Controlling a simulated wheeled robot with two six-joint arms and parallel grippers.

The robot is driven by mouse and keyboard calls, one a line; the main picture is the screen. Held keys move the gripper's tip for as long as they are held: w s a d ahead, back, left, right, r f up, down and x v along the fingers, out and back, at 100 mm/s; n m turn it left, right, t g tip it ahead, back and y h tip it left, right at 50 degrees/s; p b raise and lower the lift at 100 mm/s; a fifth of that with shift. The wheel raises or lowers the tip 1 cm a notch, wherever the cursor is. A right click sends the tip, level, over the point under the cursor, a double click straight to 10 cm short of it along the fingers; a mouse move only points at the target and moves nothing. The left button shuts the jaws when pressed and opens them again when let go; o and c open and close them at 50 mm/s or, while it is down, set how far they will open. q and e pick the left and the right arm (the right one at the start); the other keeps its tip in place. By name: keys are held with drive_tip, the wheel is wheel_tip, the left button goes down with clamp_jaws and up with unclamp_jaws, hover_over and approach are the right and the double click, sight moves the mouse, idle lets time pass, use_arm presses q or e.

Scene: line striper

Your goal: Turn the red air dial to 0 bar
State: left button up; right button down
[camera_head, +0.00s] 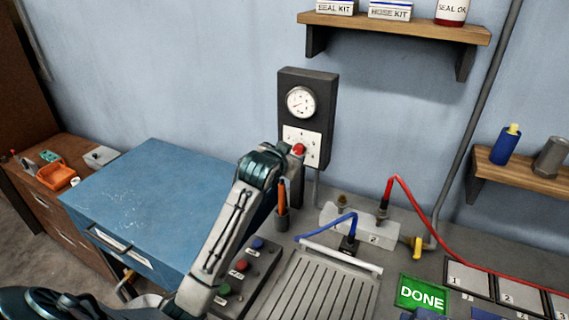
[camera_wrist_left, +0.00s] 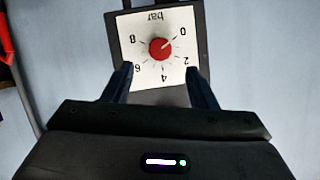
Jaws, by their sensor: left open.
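The red air dial (camera_wrist_left: 161,48) sits on a white plate marked "bar" with 0, 2, 4, 6 and 8, upside down in the wrist view. A pale mark on it points to the upper right, roughly towards the 0; its exact angle is hard to tell. My left gripper (camera_wrist_left: 160,68) is open, its fingers spread either side of the plate's lower part, with nothing between them. In the head view the red dial (camera_head: 299,150) shows just beyond my left wrist, which hides the fingers. My right gripper is not in view.
A round gauge (camera_head: 301,102) is above the dial on the dark wall panel. Below are an orange-handled tool in a holder (camera_head: 282,218), a button box (camera_head: 240,275), a grey manifold (camera_head: 355,225) with red and blue hoses, and a green DONE sign (camera_head: 422,293). A blue cabinet (camera_head: 150,200) stands left.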

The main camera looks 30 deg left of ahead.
use_arm(q)
drive_tip(key=shift+b+v, duration=0.45)
drive_tip(key=shift+v, duration=1.6)
